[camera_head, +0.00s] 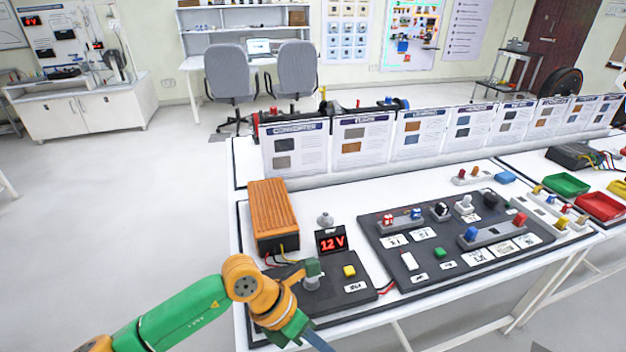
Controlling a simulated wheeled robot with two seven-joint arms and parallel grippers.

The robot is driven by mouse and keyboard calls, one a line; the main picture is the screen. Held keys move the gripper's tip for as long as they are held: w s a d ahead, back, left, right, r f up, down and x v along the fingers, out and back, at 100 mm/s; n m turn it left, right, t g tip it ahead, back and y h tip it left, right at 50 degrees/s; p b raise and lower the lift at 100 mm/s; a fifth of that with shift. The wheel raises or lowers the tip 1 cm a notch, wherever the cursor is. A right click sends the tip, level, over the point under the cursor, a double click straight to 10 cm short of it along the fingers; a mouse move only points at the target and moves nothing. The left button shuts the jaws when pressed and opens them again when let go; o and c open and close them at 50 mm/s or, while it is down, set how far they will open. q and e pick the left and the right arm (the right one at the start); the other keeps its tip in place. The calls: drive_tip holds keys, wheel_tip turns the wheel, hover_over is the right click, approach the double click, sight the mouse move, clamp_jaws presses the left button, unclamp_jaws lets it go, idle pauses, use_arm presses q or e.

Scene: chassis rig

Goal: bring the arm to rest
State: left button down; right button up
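My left arm (172,316), green with orange joints, comes in from the lower left. Its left gripper (308,306) is over the near left corner of the table, beside the small dark control panel (352,293). A green and grey part shows near a grey knob (311,283) on that panel, and a green and blue part points down past the front edge. I cannot tell whether the gripper is open or shut, or whether it touches the knob. No held object shows. My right arm and gripper are out of view.
An orange power box (272,214) and a red 12 V display (331,241) stand behind the panel. A large dark board (447,268) with switches lies to the right. Upright cards (363,142) line the table's back. Floor to the left (120,210) is clear.

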use_arm(q)
drive_tip(key=s+d+r+n+h, duration=0.3)
drive_tip(key=d+r+h, duration=0.6)
drive_tip(key=d+r, duration=0.15)
drive_tip(key=w+a+r+n+t+h, duration=0.2)
drive_tip(key=w+a+r+n+t, duration=0.15)
drive_tip(key=r+n+t, duration=0.3)
drive_tip(key=w+a+r+n+t+h, duration=0.1)
drive_tip(key=w+a+r+n+t, duration=0.3)
drive_tip(key=n+t, duration=0.3)
drive_tip(key=w+a+f+n+t+y, duration=0.1)
drive_tip(key=w+a+n+t+y, duration=0.3)
drive_tip(key=a+n+t+y, duration=0.6)
drive_tip(key=a+f+n+g+y, duration=0.6)
drive_tip(key=a+f+n+y, duration=0.15)
drive_tip(key=f+n, duration=0.45)
drive_tip(key=s+a+f+n+g+y, duration=0.1)
drive_tip(key=s+a+f+n+g, duration=0.1)
drive_tip(key=s+f+g, duration=0.7)
drive_tip(key=s+a+f+n+g, duration=0.2)
drive_tip(key=s+f+n+g, duration=0.15)
drive_tip(key=s+f, duration=0.65)
drive_tip(key=s+f+g, duration=0.2)
drive_tip(key=s+f, duration=0.1)
drive_tip(key=f, duration=1.1)
drive_tip(key=s+a+f+m+g, duration=0.1)
drive_tip(key=s+a+f, duration=0.1)
drive_tip(key=s+f, duration=0.8)
drive_tip(key=s, duration=0.3)
drive_tip(key=shift+f, duration=0.4)
